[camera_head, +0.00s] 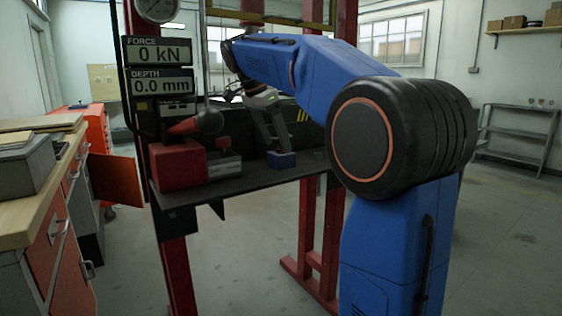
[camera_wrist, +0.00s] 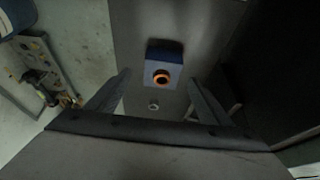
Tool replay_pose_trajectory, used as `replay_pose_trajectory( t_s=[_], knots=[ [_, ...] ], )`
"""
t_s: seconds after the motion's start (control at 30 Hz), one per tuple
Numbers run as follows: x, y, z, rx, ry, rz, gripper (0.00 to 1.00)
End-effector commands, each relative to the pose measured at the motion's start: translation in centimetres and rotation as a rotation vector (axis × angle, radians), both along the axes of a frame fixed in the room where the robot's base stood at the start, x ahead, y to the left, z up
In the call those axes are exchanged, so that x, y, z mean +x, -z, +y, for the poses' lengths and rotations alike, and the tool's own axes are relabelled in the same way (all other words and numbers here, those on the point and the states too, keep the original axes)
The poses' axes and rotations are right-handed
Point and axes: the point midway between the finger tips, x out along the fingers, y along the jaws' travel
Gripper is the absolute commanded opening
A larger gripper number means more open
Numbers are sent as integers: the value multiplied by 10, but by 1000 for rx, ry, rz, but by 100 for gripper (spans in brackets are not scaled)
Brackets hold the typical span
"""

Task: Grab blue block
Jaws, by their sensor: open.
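The blue block (camera_head: 281,159) sits on the dark shelf (camera_head: 246,184) of the red press frame in the head view. In the wrist view the blue block (camera_wrist: 163,70) shows a paler face with an orange ring on it. My gripper (camera_wrist: 158,82) is open, with one dark finger on each side and the block in line with the gap between them. In the head view my gripper (camera_head: 275,140) hangs over the block, close to it. I cannot tell whether the fingers touch the block.
A red box-shaped unit (camera_head: 178,165) with a red handle (camera_head: 190,125) stands on the shelf left of the block. Red posts (camera_head: 313,215) of the frame rise near my arm. A wooden-topped workbench (camera_head: 25,205) stands at left. The floor at right is open.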

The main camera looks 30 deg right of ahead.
Motion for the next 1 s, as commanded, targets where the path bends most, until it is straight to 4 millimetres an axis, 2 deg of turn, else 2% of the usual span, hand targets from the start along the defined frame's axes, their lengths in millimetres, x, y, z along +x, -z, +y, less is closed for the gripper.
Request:
replay_pose_trajectory(
  t_s=[0.27, 0.6, 0.87, 0.9, 1.0],
  knots=[
    [1, 16, -7, 0, 0, 2, 73],
    [5, 52, -24, 0, -1, 0, 73],
    [5, 55, -25, 0, -1, -1, 73],
    [5, 55, -25, 0, -1, -1, 71],
    [5, 55, -25, 0, -1, -1, 47]
  ],
)
